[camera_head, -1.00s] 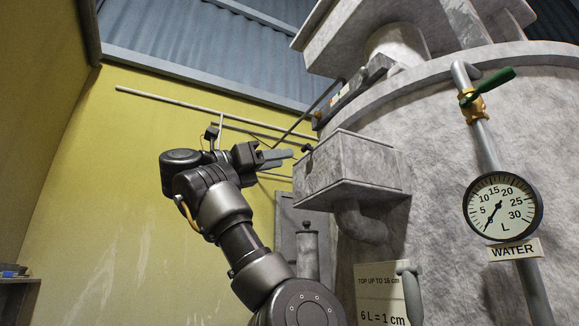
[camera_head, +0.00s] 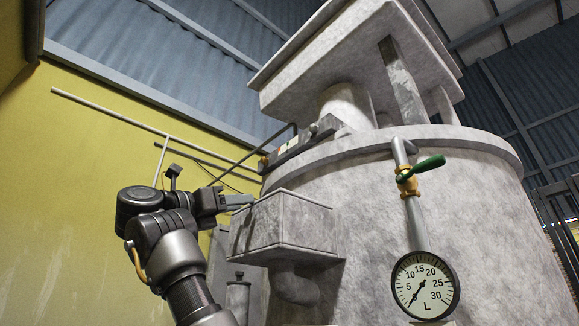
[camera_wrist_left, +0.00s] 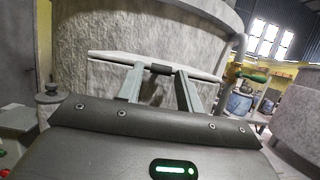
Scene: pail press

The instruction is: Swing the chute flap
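A grey chute box (camera_head: 292,222) with a curved spout beneath juts from the side of the big grey tank in the head view. Its panel on the left side (camera_head: 241,236) appears to be the chute flap; its angle is hard to judge. My left gripper (camera_head: 240,201) is at the upper left edge of the box. In the left wrist view its two fingers (camera_wrist_left: 159,75) are apart, with a small dark tab (camera_wrist_left: 160,68) on a pale, thin edge (camera_wrist_left: 112,57) between their tips. I cannot tell whether they touch it. My right gripper is out of view.
The grey tank (camera_head: 400,190) fills the right side. A pipe with a green-handled valve (camera_head: 418,173) and a round gauge (camera_head: 425,285) runs down its front. A pale pipe (camera_head: 130,117) crosses the yellow wall on the left.

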